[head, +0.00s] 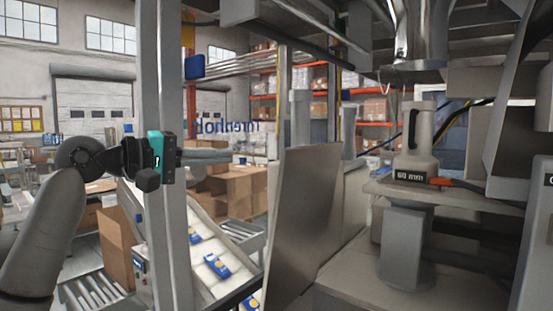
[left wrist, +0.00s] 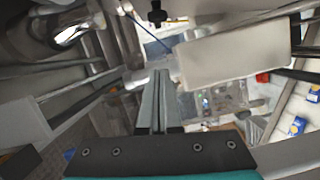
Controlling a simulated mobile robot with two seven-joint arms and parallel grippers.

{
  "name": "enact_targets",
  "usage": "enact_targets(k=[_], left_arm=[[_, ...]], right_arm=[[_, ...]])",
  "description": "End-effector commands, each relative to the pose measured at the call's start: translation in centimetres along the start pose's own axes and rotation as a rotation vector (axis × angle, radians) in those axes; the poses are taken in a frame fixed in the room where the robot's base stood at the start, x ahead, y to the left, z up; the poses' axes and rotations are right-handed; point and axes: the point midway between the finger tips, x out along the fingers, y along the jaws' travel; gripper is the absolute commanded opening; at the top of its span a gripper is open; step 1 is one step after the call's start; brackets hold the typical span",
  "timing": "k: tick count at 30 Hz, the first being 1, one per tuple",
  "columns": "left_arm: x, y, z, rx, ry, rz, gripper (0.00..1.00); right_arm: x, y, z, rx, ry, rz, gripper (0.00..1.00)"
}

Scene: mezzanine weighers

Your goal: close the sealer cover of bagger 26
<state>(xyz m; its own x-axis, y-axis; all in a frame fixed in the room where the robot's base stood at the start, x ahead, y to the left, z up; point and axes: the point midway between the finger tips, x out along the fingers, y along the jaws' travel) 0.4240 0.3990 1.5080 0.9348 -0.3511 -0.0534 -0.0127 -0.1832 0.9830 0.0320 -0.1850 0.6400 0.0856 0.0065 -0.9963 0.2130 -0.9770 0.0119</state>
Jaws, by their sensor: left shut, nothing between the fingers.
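A flat grey panel (head: 303,225) stands tilted at the middle of the head view, beside the grey machine body. It looks like the sealer cover standing open, but I see no number 26 on it. My left gripper (head: 230,156) reaches in from the left past an upright post, with its fingers shut and empty. Its tips are left of the panel's upper edge and apart from it. In the left wrist view the shut fingers (left wrist: 161,74) point toward a pale box-like part (left wrist: 230,55); I cannot tell whether that is the cover. My right gripper is out of view.
The grey upright post (head: 173,230) stands close to my left gripper. A sloping conveyor (head: 205,246) carries blue and white packs below it. A grey bottle-shaped unit (head: 416,150) stands on a shelf at the right. Cardboard boxes (head: 240,190) lie behind; metal structure hangs overhead.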

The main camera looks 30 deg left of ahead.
Motion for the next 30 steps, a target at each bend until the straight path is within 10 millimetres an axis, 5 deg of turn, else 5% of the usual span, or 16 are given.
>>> enact_targets(k=[24, 30], left_arm=[[10.1, 0.5, 0.0, -0.003, -0.002, 0.004, 0.0], [10.6, 0.1, 2.7, 0.001, -0.003, 0.0, 0.0]], right_arm=[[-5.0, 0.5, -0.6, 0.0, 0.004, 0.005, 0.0], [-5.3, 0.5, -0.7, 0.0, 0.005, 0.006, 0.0]])
